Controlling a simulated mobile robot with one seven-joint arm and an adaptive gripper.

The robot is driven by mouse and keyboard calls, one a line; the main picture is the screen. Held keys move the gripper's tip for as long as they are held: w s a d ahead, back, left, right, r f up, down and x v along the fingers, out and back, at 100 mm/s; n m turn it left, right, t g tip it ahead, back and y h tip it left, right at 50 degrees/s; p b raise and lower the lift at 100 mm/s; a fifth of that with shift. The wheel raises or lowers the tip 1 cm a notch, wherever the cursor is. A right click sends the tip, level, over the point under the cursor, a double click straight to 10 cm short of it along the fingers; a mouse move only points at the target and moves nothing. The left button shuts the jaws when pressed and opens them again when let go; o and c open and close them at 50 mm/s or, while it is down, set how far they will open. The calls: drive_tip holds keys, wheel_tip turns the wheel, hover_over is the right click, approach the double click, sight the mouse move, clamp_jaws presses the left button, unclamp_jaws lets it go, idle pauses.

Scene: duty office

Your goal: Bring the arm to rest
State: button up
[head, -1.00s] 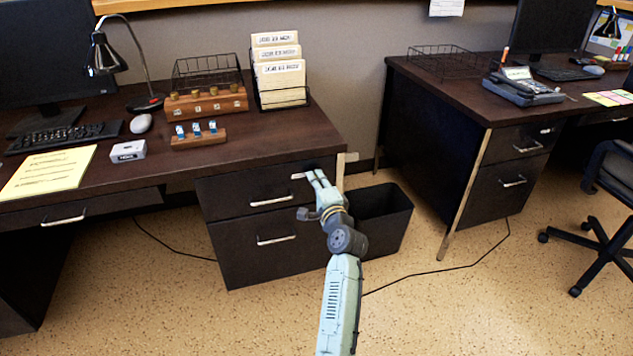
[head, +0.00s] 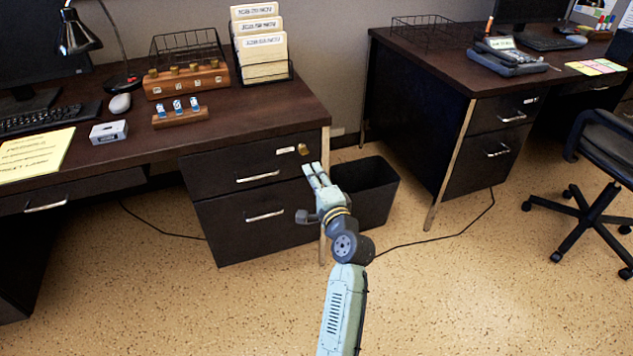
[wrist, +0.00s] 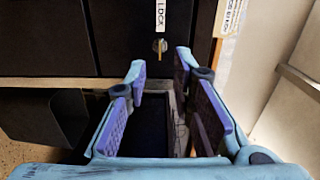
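My gripper (head: 316,170) is in front of the right-hand end of the left desk's drawers, pointing at the upper drawer (head: 235,168). Its two fingers stand apart in the wrist view (wrist: 160,75), with nothing held between them. A small brass lock piece (head: 303,149) sits on the upper drawer's face, beside a white label (head: 286,151). It also shows in the wrist view (wrist: 160,45), just beyond the fingertips and apart from them, by the label reading "LOCK" (wrist: 160,15). Both drawers look closed.
A black bin (head: 372,190) stands close to the right of my gripper, between the desks. The left desktop (head: 240,115) holds file folders (head: 262,55) and wooden racks (head: 180,117). An office chair (head: 600,150) is at the right. The floor (head: 460,290) in front is mostly clear.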

drive_tip(key=shift+v, duration=1.15)
